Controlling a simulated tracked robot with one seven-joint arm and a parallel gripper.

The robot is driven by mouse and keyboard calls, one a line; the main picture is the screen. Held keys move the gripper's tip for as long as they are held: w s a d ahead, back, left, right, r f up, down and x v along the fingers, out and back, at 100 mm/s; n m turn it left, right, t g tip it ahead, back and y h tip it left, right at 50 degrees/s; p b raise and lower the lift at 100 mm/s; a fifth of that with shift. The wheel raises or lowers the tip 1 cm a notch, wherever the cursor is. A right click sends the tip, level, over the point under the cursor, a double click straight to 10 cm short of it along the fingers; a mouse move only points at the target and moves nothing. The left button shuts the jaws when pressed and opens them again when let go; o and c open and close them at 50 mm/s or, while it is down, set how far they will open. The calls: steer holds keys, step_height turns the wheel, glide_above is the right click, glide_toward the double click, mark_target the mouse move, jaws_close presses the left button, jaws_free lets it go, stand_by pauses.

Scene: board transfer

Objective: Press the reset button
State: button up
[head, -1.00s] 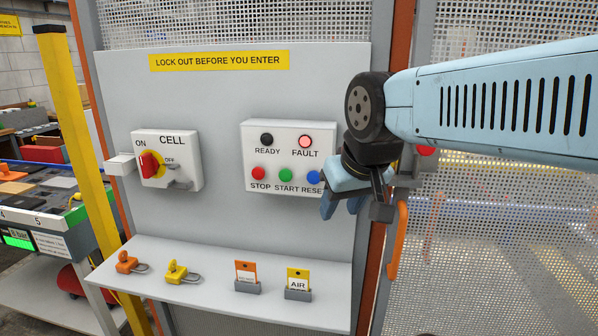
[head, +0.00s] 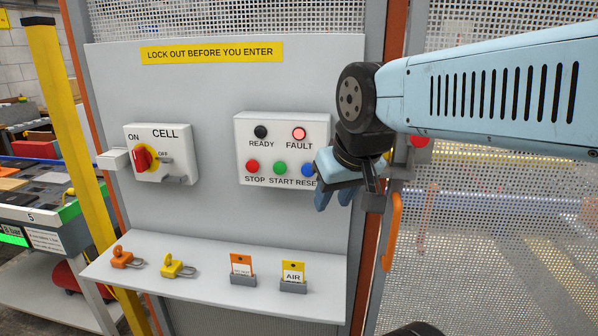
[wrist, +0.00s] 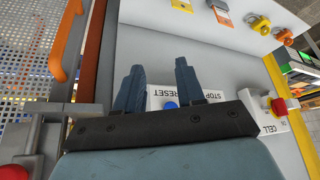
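The blue reset button (head: 308,170) sits at the lower right of the white control box (head: 284,152), above the label RESET, partly cut off by my gripper. In the wrist view the blue button (wrist: 170,104) shows between my two fingers, beyond them, with its label beside it. My gripper (head: 334,197) is open and empty, just right of and below the button in the head view. I cannot tell how far its tips are from the panel, and I see no contact. The red stop button (head: 252,166) and green start button (head: 279,168) are beside the reset button.
The FAULT lamp (head: 299,134) glows red; the READY lamp (head: 261,132) is dark. A red CELL switch (head: 142,158) is at left. Below, a shelf (head: 210,290) holds padlocks and tags. An orange door handle (head: 392,232) and mesh fence stand at right.

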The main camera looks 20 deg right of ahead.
jaws_close()
steer(key=shift+s, duration=0.1)
stand_by(1.3)
